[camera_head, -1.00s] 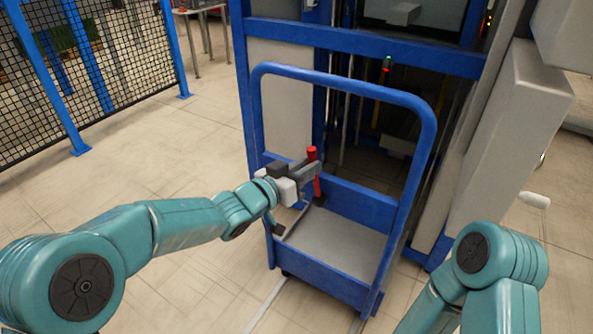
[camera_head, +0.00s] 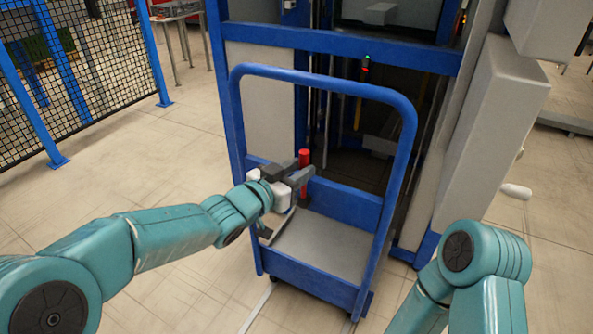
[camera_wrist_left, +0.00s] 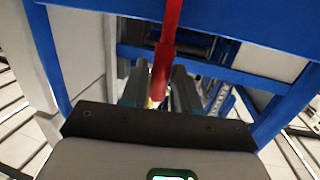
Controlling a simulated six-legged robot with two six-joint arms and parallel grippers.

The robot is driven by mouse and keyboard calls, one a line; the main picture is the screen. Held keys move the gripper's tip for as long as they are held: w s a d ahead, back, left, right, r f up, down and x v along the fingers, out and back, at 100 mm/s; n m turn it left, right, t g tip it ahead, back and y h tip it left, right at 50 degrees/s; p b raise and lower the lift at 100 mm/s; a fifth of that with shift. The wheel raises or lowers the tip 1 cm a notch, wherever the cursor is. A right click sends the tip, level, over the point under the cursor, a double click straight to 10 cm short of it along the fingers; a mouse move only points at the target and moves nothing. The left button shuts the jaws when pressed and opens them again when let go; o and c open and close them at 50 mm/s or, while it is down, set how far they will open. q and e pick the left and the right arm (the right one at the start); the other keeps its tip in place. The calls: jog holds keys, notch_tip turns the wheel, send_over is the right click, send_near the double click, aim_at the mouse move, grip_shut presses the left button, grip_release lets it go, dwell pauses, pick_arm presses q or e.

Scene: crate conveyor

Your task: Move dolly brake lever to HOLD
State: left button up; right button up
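The brake lever is a red upright bar (camera_head: 304,183) with a thicker grip on top, inside the blue dolly (camera_head: 316,278), near its left side. My left gripper (camera_head: 301,177) reaches in from the left at the lever. In the left wrist view the red lever (camera_wrist_left: 163,72) stands between the two dark fingers (camera_wrist_left: 160,92). The fingers are apart, and a small gap seems to show on the left of the lever; contact on the right is unclear. No HOLD marking is readable. My right gripper is out of view; only part of that arm shows.
The dolly's tall blue hoop handle (camera_head: 325,74) rises around the reach area. A blue-framed lift (camera_head: 340,45) stands behind it, with a grey cabinet (camera_head: 482,150) at right. A mesh fence (camera_head: 85,70) is at far left. Floor left of the dolly is clear.

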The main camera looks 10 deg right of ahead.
pick_arm(q)
jog(key=shift+o, duration=0.9)
jog(key=p+v, duration=0.3)
jog(key=v, duration=1.3)
jog(key=shift+a+f, duration=0.1)
jog(key=shift+a, duration=0.15)
